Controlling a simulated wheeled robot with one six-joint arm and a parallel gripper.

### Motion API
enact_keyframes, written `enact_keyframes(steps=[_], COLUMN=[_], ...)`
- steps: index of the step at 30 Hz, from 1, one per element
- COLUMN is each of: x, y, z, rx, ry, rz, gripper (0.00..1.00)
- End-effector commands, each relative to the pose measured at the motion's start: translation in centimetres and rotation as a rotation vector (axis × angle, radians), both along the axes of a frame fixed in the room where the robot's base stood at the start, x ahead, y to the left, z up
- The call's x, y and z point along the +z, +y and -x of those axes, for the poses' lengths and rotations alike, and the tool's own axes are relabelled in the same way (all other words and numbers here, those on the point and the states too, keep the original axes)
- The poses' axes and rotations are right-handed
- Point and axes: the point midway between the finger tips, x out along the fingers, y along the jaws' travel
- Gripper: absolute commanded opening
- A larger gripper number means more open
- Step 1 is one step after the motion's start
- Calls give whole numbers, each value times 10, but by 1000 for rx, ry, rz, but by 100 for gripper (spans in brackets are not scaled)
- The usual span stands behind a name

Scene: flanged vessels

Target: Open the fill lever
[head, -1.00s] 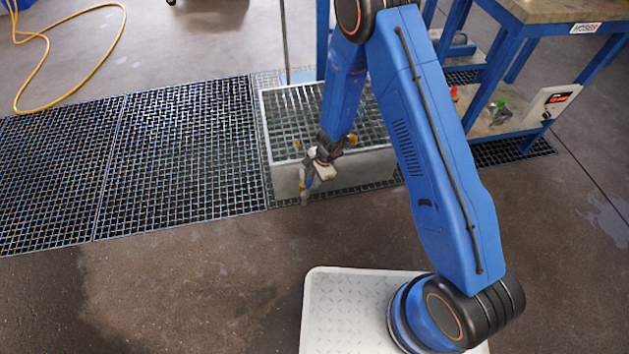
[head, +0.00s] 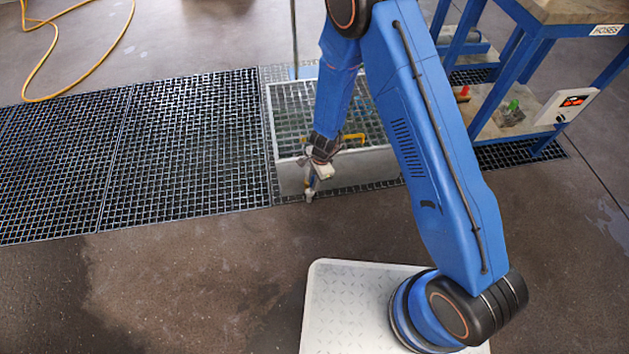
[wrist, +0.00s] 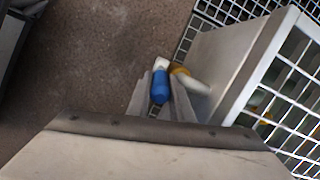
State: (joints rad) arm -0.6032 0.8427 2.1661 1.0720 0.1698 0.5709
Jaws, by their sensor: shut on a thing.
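A small lever with a blue grip (wrist: 160,87) and a white end (wrist: 161,63) sits at the side of a grey metal tank (wrist: 222,62) in the wrist view. A yellow-orange part (wrist: 180,71) and a short pale pipe (wrist: 195,84) lie beside it, at the tank wall. My gripper (wrist: 160,100) is shut on the blue grip, one finger on each side. In the head view my gripper (head: 312,178) hangs low in front of the tank (head: 350,168), near its left corner. The lever is small there and mostly hidden by the gripper.
The tank has an open grid top, with a yellow piece (head: 353,137) showing there. Floor grating (head: 185,150) extends left. A blue workbench (head: 540,60) with a control box (head: 566,105) stands right. A yellow hose (head: 60,20) lies at back left. The front floor is clear.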

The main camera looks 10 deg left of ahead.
Motion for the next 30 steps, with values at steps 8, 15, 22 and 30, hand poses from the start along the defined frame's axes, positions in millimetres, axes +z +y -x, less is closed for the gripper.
enact_keyframes(steps=[8, 15, 22, 30], x=[0, 0, 9, 42], y=[1, 1, 0, -5], z=[1, 0, -1, -2], rx=[1, 0, 2, 2], ry=[1, 1, -1, -1], rz=[0, -1, -3, -4], gripper=[38, 38, 38, 38])
